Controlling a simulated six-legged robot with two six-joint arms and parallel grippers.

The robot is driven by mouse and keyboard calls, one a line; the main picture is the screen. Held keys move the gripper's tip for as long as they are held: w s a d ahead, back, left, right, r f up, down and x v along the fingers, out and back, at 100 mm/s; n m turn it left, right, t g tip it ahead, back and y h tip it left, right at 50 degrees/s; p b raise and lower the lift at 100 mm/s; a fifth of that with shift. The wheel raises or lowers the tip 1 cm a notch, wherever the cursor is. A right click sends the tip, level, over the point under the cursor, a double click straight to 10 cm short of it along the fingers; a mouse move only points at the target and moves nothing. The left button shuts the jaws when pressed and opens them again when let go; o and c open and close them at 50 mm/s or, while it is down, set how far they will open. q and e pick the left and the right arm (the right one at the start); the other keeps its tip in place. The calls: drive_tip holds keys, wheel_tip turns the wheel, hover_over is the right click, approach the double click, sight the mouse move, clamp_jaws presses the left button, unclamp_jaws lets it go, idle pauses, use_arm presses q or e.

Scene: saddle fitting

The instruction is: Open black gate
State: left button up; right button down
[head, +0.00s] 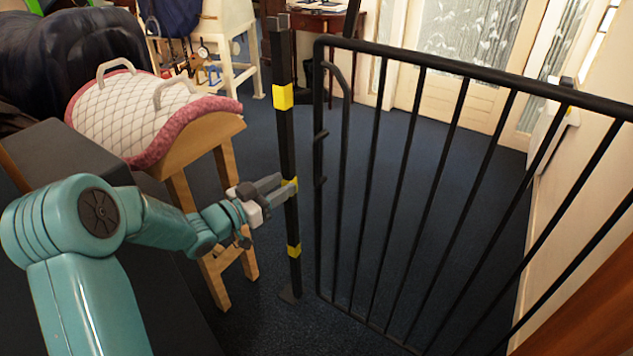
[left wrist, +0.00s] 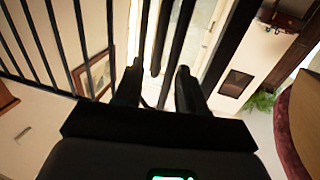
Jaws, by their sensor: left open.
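The black gate (head: 405,165) of upright bars fills the right half of the head view. Its free left edge stands a little right of a black post (head: 289,145) with yellow bands, with a narrow gap of floor between them. My right gripper is not in view.
A saddle pad (head: 135,110) with a pink edge lies on a wooden stand (head: 200,160) left of the post. A wall (head: 575,150) is close on the right. Blue carpet (head: 385,130) is clear behind the gate. A white door (head: 460,50) stands at the back.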

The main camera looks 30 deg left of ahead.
sight(314, 167)
use_arm(q)
drive_tip(key=b+x, duration=0.1)
drive_tip(key=x, duration=1.1)
drive_tip(key=shift+f, duration=0.1)
drive_tip(key=shift+s, duration=0.1)
clamp_jaws()
